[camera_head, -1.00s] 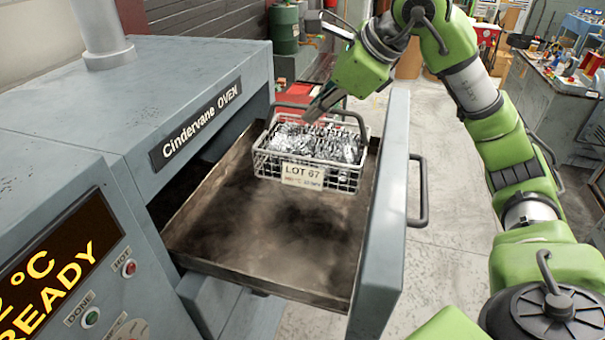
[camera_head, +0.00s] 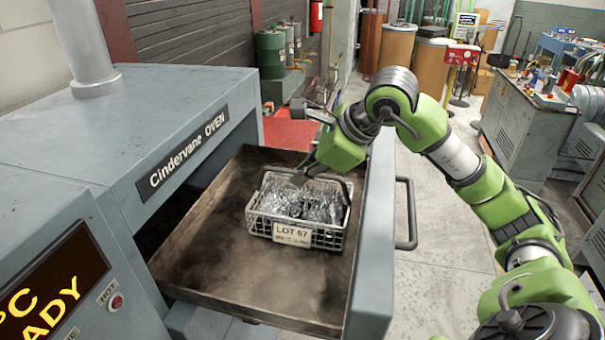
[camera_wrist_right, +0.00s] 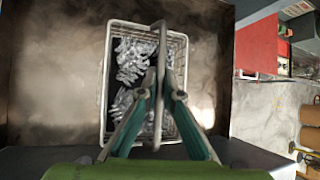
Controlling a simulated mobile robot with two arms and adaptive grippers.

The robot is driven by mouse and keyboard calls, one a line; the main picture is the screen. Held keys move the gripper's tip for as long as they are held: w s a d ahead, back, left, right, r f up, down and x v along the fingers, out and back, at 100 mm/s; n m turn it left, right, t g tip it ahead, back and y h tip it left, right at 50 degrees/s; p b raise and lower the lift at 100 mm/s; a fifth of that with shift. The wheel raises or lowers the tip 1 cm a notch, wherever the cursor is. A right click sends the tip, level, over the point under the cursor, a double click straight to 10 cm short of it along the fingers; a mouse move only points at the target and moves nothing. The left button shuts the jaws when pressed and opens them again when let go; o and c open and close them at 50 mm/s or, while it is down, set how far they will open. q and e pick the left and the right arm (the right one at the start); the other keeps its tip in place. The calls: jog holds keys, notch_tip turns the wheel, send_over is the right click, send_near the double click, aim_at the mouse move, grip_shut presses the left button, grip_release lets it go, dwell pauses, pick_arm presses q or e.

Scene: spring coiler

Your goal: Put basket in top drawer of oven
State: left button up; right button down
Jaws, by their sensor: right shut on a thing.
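The basket (camera_head: 292,232) is a white wire basket of shiny metal springs with a "LOT 67" tag. It is inside the open oven drawer (camera_head: 210,262), near the drawer front, and looks level. It appears on or just above the drawer floor; I cannot tell which. My right gripper (camera_head: 302,178) is above the basket, shut on its dark raised handle. In the right wrist view the basket (camera_wrist_right: 103,85) lies under the gripper (camera_wrist_right: 158,95), with the handle between the fingers. The grey oven (camera_head: 110,130) stands at the left. My left gripper is not in view.
The drawer front (camera_head: 372,230) with its bar handle (camera_head: 410,215) stands upright right of the basket. Bare drawer floor lies left of and in front of the basket. A red surface (camera_head: 290,134) is beyond the drawer. A cluttered workbench (camera_head: 535,110) stands farther right.

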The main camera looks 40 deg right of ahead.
jog(key=shift+f, duration=0.1)
dwell(0.3)
jog(key=c, duration=2.2)
grip_release()
jog(key=shift+f, duration=0.1)
jog(key=shift+s+d+r, duration=0.1)
jog(key=shift+s+r, duration=0.1)
jog(key=shift+r, duration=0.15)
jog(key=shift+b+v, duration=0.9)
jog(key=shift+v, duration=4.85)
jog(key=shift+f, duration=0.1)
